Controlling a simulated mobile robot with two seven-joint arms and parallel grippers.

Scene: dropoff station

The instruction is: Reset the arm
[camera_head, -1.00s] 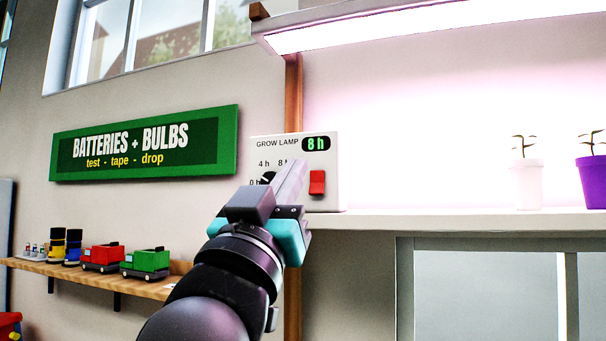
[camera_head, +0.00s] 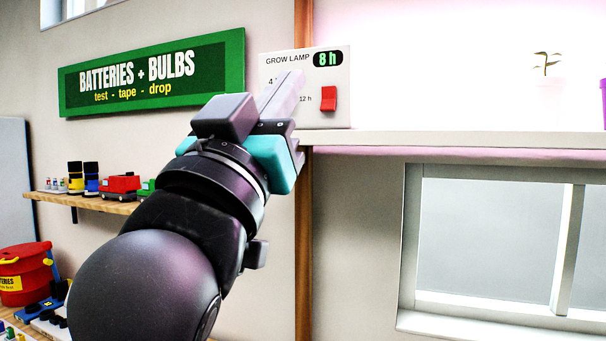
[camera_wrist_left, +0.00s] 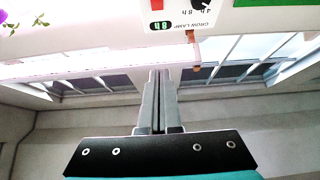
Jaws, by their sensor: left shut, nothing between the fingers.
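My left gripper (camera_head: 282,92) is shut and empty. In the head view it is raised in front of the grow lamp timer box (camera_head: 340,75) and covers the box's lower left part. The box is white, with a green "8 h" display and a red switch (camera_head: 328,98). In the left wrist view the shut fingers (camera_wrist_left: 158,100) stand upright in the middle. The box shows upside down at the top of that view, with its display (camera_wrist_left: 160,26) reading 8 h, its red switch (camera_wrist_left: 190,37) and part of a dark dial (camera_wrist_left: 200,4). My right gripper is not in view.
A white shelf (camera_head: 450,138) with plant pots (camera_head: 549,95) runs to the right above a window. A wooden shelf (camera_head: 90,205) with toy vehicles is at left, below a green sign (camera_head: 150,72). A red bucket (camera_head: 22,275) stands lower left.

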